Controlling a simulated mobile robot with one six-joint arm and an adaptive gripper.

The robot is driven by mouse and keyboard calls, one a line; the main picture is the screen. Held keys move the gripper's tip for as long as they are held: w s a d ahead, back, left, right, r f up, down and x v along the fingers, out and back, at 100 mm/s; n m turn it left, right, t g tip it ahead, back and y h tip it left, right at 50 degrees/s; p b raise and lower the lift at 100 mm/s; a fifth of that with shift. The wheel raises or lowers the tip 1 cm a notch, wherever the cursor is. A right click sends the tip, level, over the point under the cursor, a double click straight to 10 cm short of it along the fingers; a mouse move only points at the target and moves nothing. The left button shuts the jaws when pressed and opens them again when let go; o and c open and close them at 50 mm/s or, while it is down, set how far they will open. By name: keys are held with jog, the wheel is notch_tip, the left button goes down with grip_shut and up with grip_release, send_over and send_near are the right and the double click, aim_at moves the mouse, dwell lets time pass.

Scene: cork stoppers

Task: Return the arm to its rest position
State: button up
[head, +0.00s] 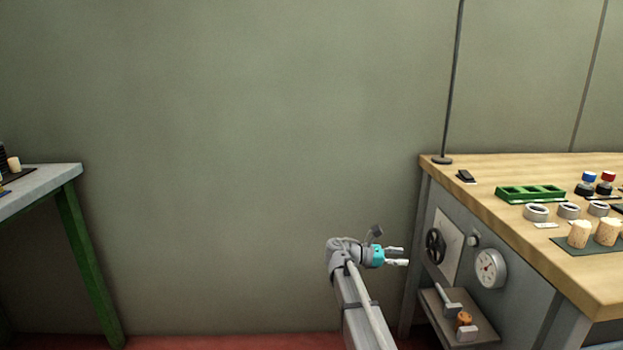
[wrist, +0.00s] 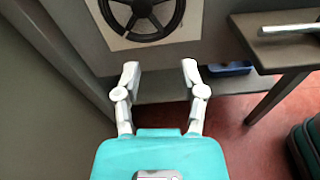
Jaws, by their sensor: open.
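My gripper (head: 404,256) is at the left side of the wooden-topped workbench (head: 440,176), below the level of its top, in the head view. In the wrist view my gripper (wrist: 159,72) shows two grey fingers spread apart with nothing between them. It points toward the bench's grey side panel, where a black handwheel (wrist: 143,16) sits on a pale plate. The handwheel also shows in the head view (head: 435,246), just right of the fingertips. The fingers appear apart from it. My arm extends up from the bottom of the head view.
A round gauge (head: 491,268) and a low shelf (head: 478,332) with small items are on the bench side. Cork stoppers (head: 579,234), a green tray (head: 530,194) and rings stand on top. A green-legged table (head: 75,200) is at far left. Open floor lies between.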

jog(key=s+a+f+m+y+p, duration=0.2)
jog(key=s+f+m+y+p, duration=0.1)
jog(key=s+f+m+y, duration=0.75)
jog(key=s+a+m+y+p, duration=0.3)
jog(key=s+a+m+y, duration=0.5)
jog(key=s, duration=0.5)
notch_tip(320, 180, up, 37)
jog(key=a+n+h+p, duration=0.1)
jog(key=h+p, duration=0.1)
jog(key=p, duration=3.5)
jog(key=shift+r+g, duration=0.2)
jog(key=shift+g, duration=0.1)
